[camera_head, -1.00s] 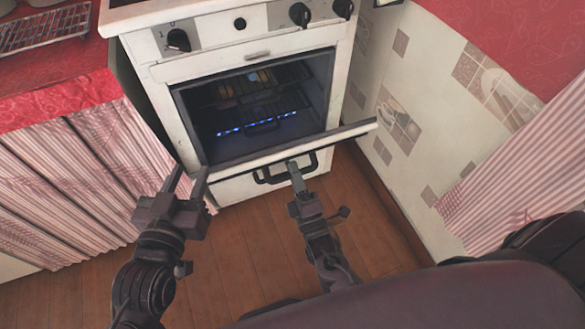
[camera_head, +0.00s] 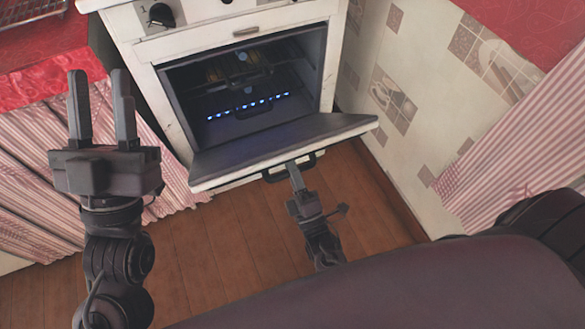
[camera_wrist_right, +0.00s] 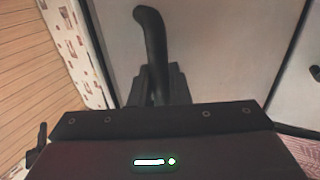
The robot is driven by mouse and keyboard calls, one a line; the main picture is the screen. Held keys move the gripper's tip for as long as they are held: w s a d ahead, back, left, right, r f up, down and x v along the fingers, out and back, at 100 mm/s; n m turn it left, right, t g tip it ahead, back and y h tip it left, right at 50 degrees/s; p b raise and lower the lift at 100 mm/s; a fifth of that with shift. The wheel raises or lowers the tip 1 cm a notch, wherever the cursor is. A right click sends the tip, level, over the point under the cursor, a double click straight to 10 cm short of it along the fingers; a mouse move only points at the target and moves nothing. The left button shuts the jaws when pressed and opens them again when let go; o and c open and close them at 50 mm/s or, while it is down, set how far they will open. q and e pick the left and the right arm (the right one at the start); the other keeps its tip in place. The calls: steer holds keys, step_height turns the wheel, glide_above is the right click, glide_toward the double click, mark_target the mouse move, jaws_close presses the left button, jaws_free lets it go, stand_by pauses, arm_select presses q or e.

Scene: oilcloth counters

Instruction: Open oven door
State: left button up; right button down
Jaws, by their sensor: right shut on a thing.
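The white oven (camera_head: 125,55) stands at the upper middle of the head view, its cavity open with a row of blue lights inside. Its door (camera_head: 275,151) is folded partway down, tilted outward, with the inner face showing. My right gripper (camera_head: 294,172) is at the door's front edge, shut on the black door handle (camera_head: 273,177). In the right wrist view the handle (camera_wrist_right: 151,40) runs between the fingers (camera_wrist_right: 160,85) against the pale door front. My left gripper (camera_head: 103,105) is raised at the left, open and empty, apart from the door.
Striped curtains (camera_head: 60,155) hang under a red counter left of the oven. A tiled wall (camera_head: 400,110) is close on the right. The wooden floor (camera_head: 225,235) in front is clear. A wire rack (camera_head: 30,10) lies at the top left.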

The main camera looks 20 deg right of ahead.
arm_select(q)
steer(key=shift+s+r, duration=0.1)
arm_select(e)
steer(key=shift+f, duration=0.15)
